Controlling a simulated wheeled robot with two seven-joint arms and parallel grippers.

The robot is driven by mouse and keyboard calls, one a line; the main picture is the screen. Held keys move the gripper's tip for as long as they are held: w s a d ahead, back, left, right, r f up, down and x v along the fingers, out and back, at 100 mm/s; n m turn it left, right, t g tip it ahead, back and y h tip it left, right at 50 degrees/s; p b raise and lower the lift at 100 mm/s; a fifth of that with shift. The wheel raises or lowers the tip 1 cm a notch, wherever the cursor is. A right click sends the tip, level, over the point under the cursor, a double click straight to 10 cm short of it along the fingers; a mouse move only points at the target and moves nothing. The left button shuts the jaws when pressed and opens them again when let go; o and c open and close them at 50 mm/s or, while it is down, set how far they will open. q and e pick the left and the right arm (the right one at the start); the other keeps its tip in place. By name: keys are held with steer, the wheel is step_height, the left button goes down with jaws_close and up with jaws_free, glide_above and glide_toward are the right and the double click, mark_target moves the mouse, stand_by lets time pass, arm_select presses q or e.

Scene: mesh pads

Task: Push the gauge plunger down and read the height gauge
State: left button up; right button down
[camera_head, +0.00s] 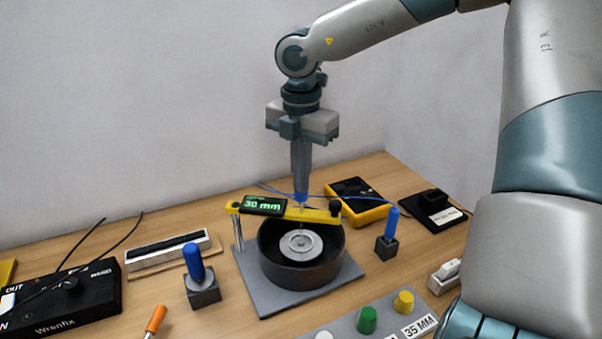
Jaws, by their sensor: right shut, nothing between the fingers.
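The height gauge stands on a grey base plate (267,298) in the middle of the table. Its yellow bar (318,214) spans a round black pot (300,271) with a metal disc (300,243) inside. A display (264,205) on the bar reads 30 mm in green. The blue-topped plunger (301,198) sits on the bar. My right gripper (301,190) points straight down with its fingers shut, directly over the plunger. I cannot tell whether the fingertips touch it. My left gripper is out of view.
Blue-handled tools stand in blocks left (194,262) and right (392,224) of the gauge. A yellow meter (357,211) is behind right. A panel with coloured knobs (367,319) and a 35 MM label is in front. A black Wrenfix box (70,300) is at left.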

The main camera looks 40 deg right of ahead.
steer(key=shift+r, duration=0.15)
steer(key=shift+r+p, duration=0.55)
steer(key=shift+r, duration=1.75)
steer(key=shift+r+p, duration=0.6)
steer(key=shift+r, duration=1.45)
steer(key=shift+r, duration=0.15)
